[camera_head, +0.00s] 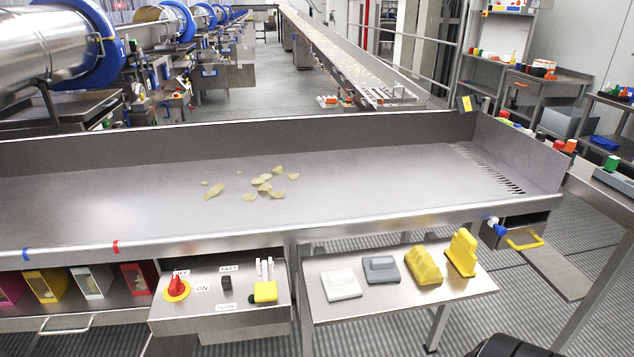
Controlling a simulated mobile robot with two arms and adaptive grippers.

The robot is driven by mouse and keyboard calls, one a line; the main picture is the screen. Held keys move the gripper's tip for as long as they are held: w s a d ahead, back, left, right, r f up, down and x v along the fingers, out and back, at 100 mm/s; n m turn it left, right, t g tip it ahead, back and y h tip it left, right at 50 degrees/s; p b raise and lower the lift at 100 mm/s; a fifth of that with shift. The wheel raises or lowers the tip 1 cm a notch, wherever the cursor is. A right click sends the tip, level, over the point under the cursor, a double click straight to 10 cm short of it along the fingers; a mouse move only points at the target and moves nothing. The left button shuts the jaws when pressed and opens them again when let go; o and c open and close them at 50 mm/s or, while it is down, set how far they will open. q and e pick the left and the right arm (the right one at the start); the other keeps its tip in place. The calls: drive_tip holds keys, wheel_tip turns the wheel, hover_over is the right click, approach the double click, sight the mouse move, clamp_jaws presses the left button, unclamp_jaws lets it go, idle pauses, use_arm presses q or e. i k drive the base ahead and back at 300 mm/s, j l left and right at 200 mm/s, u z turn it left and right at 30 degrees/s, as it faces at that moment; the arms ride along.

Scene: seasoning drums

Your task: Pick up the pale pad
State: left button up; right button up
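The pale pad (341,285) is a white, flat block with a slightly raised top. It lies at the left end of a small metal shelf (335,313) below the front of the long steel tray. A similar grey pad (381,270) lies just to its right, apart from it. Nothing covers the pale pad.
Yellow ridged blocks (424,267) and (461,253) stand farther right on the shelf. A control box with a red knob (176,287) and a yellow switch (265,291) is left of it. Chips (263,186) lie in the steel tray (110,195) behind.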

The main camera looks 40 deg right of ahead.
sight(339, 284)
drive_tip(key=z, duration=1.55)
drive_tip(key=i+l+u, duration=0.15)
drive_tip(key=l, duration=0.2)
drive_tip(key=k, duration=0.05)
